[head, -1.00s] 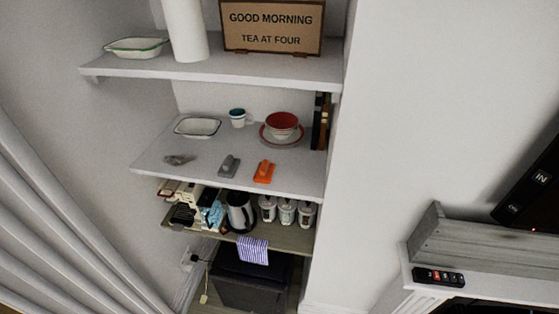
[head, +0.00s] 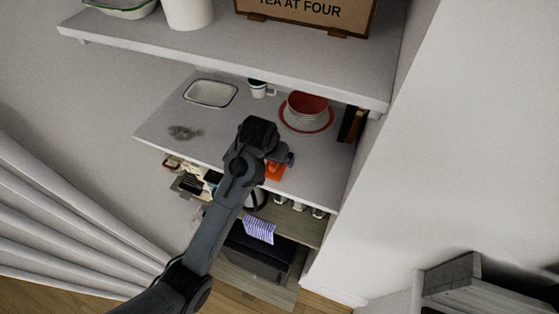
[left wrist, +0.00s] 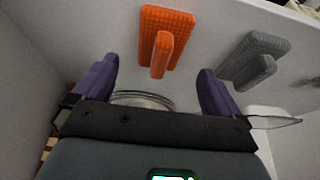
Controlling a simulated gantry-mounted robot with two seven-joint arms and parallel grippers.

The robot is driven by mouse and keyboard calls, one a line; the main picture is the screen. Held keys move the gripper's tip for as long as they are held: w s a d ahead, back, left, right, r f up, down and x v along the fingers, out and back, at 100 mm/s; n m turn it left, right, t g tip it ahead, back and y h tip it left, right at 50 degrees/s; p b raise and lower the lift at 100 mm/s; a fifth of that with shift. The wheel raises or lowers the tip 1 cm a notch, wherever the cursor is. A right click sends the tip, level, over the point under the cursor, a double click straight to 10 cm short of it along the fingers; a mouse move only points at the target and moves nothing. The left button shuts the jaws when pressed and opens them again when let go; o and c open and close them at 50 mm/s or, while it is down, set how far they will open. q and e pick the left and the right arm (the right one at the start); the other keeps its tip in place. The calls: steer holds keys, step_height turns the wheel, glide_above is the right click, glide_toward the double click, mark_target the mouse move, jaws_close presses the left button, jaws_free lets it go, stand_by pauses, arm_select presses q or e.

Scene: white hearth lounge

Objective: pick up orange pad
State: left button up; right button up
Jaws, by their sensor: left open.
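The orange pad (head: 275,173) lies on the middle shelf near its front edge, partly covered by my left arm in the head view. In the left wrist view the orange pad (left wrist: 160,38), a ribbed plate with a raised grip bar, is ahead of my left gripper (left wrist: 156,82). The gripper's two purple fingers are spread apart with nothing between them. The pad is beyond the fingertips, roughly centred on the gap. My right gripper is not in view.
A grey pad (left wrist: 253,60) lies beside the orange one. The middle shelf also holds a red bowl on a plate (head: 306,108), a cup (head: 257,88), a white dish (head: 210,93) and a small grey lump (head: 185,132). The upper shelf (head: 220,48) hangs above.

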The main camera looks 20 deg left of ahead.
arm_select(q)
steer(key=shift+x, duration=2.65)
steer(key=c, duration=1.1)
steer(key=shift+r, duration=0.1)
steer(key=shift+c, duration=0.2)
steer(key=shift+r, duration=0.5)
step_height(320, 180, up, 3)
steer(key=shift+r, duration=0.15)
steer(key=s+d+r, duration=0.3)
steer(key=d+r, duration=0.3)
steer(key=d, duration=0.5)
steer(key=shift+s+r, duration=0.25)
steer(key=shift+s, duration=0.15)
